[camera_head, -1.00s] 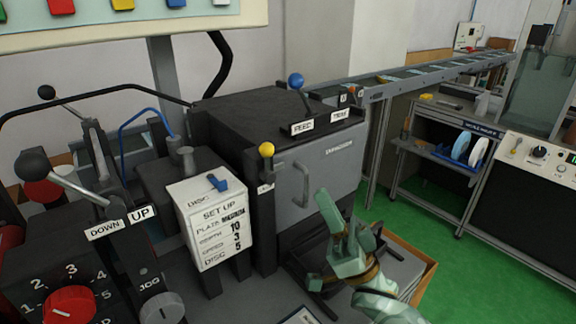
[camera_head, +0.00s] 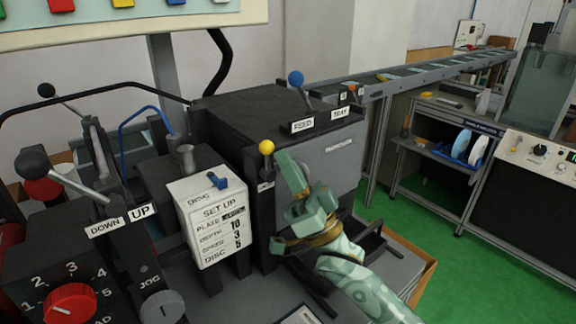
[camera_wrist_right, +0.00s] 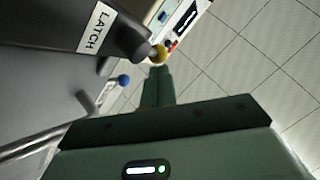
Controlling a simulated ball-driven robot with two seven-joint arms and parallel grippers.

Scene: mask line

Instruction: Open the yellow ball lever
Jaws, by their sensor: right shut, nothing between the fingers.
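The yellow ball (camera_head: 266,147) tops a short dark lever on the left front edge of the dark machine, beside its grey door. In the right wrist view the yellow ball (camera_wrist_right: 159,54) sits at the end of a dark stem beside a LATCH label (camera_wrist_right: 97,28). My right gripper (camera_head: 283,156) is shut and empty, its fingertips just right of the ball and slightly below it. In the wrist view the fingertips (camera_wrist_right: 154,72) reach close to the ball; I cannot tell whether they touch it. My left gripper is not in view.
A blue ball lever (camera_head: 296,78) stands by the FEED label on the machine top. The SET UP box (camera_head: 212,220) is left of the yellow ball. The grey door (camera_head: 335,165) is behind my gripper. Green floor (camera_head: 480,270) lies open at right.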

